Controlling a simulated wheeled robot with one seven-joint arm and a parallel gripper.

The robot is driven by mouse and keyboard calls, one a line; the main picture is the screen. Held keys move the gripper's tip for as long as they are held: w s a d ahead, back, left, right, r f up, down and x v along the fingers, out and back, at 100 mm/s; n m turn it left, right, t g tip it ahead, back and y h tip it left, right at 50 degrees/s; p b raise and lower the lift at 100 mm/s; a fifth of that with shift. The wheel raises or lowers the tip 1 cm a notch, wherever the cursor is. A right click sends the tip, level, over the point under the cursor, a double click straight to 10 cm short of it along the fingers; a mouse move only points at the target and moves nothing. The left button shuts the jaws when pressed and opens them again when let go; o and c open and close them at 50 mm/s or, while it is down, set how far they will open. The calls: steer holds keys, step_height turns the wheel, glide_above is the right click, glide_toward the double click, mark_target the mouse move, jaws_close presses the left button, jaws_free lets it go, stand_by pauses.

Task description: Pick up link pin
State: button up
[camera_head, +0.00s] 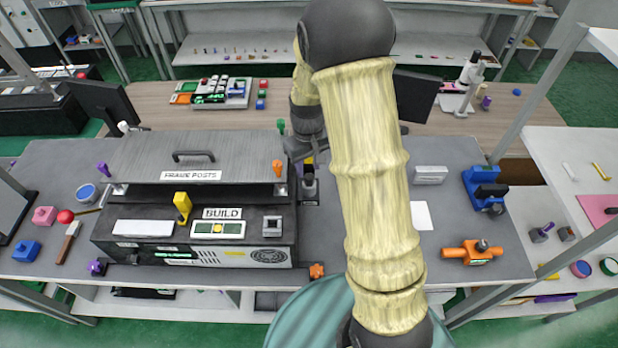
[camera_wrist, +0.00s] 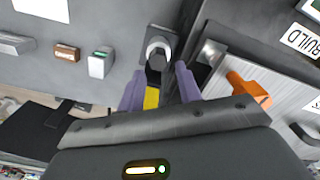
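My gripper (camera_wrist: 160,76) has two purple fingers spread apart, pointing at the post. A yellow piece (camera_wrist: 151,97) shows between the fingers, nearer the palm; I cannot tell what it belongs to. In the head view my gripper (camera_head: 308,158) is partly hidden by my arm.
The fixture box (camera_head: 195,252) with a hinged grey lid (camera_head: 200,158) and an orange knob (camera_head: 277,167) stands close on the left. A white block (camera_head: 430,175), a blue clamp (camera_head: 486,189) and an orange part (camera_head: 472,252) lie to the right.

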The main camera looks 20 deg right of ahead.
mark_target(309, 176)
steer(key=shift+f, duration=0.1)
steer(key=shift+f+p, duration=0.55)
steer(key=shift+p, duration=0.05)
steer(key=shift+d+f+p, duration=0.1)
steer(key=shift+f+p, duration=0.65)
steer(key=shift+f, duration=1.25)
steer(key=c, duration=0.7)
